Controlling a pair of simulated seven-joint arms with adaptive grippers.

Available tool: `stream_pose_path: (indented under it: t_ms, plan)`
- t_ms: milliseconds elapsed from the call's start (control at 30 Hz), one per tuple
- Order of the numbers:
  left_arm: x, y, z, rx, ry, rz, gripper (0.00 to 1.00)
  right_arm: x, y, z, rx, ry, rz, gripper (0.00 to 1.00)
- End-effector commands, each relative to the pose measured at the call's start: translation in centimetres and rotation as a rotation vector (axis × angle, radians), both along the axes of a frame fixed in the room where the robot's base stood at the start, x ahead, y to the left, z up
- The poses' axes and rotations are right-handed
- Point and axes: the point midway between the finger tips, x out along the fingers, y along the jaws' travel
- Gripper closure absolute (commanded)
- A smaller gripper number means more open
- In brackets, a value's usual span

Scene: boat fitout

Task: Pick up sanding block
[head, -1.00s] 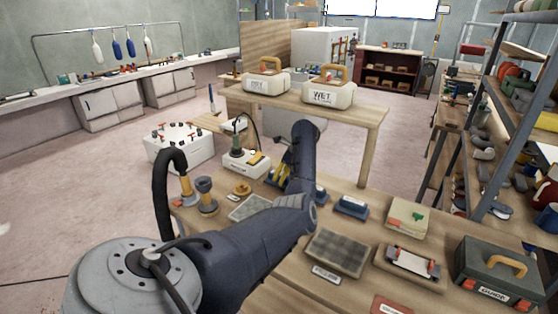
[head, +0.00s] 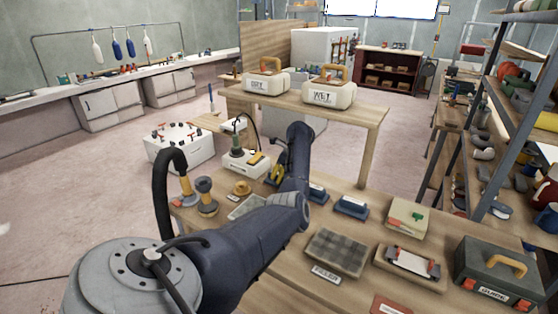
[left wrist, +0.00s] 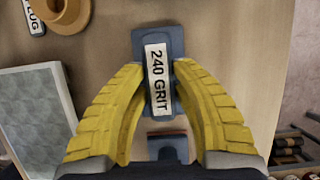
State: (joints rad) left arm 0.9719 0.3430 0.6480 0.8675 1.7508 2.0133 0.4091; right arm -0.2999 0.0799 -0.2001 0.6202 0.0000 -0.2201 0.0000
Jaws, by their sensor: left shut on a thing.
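The sanding block (left wrist: 176,48) is blue with a white "240 GRIT" label, seen in the left wrist view. My left gripper (left wrist: 157,72) has its yellow fingers closed on both sides of the block, so it is shut on it. In the head view my left gripper (head: 277,175) is at the far part of the workbench, mostly hidden behind my own arm, and the held block cannot be made out there. Two other blue blocks show on the bench, one beside my arm (head: 318,193) and one further right (head: 350,207). My right gripper is not in view.
The workbench (head: 280,295) also carries a grey mesh pad (head: 336,251), a clamp sander tray (head: 409,265) and a dark toolbox (head: 499,272). A sander on a white base (head: 243,162) stands beyond my arm.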

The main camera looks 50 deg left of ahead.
Motion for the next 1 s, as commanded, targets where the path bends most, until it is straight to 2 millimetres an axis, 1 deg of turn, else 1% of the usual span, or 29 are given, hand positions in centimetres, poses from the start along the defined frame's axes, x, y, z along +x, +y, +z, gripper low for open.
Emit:
stream_pose_path:
  t_ms: [33,67,433,633,867,1000]
  plan:
    - [0.0,0.0,0.0,0.000,0.000,0.000,0.97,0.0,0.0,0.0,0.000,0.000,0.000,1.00]
    - [0.0,0.0,0.0,0.000,0.000,0.000,1.00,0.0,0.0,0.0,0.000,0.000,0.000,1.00]
    - [0.0,0.0,0.1,0.000,0.000,0.000,1.00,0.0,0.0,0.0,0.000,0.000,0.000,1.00]
    - [0.1,-0.1,1.3,0.000,-0.003,0.001,1.00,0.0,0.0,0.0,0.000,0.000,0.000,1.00]
    - [-1.5,-0.5,1.2,0.001,-0.001,0.001,1.00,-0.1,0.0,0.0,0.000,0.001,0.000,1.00]
    - [-2.9,-1.0,1.2,0.002,-0.002,0.001,1.00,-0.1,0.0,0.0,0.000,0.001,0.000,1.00]
